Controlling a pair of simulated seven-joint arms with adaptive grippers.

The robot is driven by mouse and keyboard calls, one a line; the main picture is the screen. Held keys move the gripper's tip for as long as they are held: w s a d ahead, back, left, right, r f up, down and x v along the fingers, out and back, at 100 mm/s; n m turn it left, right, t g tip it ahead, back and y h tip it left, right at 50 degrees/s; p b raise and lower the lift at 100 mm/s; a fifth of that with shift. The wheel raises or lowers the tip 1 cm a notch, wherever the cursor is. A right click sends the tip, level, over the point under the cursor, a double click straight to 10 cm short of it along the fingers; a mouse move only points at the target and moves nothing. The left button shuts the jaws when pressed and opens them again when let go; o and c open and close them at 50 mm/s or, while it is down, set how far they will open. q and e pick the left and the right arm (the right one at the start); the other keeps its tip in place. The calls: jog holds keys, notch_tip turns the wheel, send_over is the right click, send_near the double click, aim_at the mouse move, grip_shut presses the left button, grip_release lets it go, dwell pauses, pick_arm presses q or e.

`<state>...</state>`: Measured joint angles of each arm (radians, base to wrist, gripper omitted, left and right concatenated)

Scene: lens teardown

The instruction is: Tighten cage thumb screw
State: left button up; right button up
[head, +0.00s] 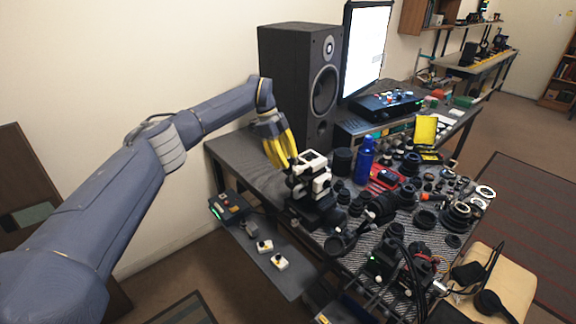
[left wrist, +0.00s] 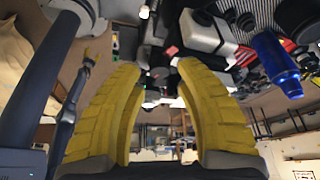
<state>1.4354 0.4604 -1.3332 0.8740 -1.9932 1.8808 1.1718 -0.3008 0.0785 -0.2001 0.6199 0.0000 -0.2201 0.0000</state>
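My left gripper (head: 284,163) has yellow fingers pointing down, just behind and left of a white-and-black device (head: 313,168) at the table's left end. In the left wrist view the two fingers (left wrist: 157,66) are apart with nothing between them. A white block (left wrist: 203,32), seemingly part of that device, shows beyond the right fingertip there. I cannot make out the cage thumb screw in either view. A slim blue-grey arm with a yellowish end (left wrist: 88,62), seemingly my right one, shows small at left; its fingers are too small to read.
A large black speaker (head: 301,85) stands close behind my left gripper, with a bright monitor (head: 367,48) beside it. A blue bottle (head: 364,160) and many lens parts crowd the table to the right. A lower shelf (head: 262,258) holds small boxes.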

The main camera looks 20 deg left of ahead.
pick_arm(q)
jog(key=shift+x, duration=1.05)
jog(key=shift+o, duration=0.4)
grip_shut()
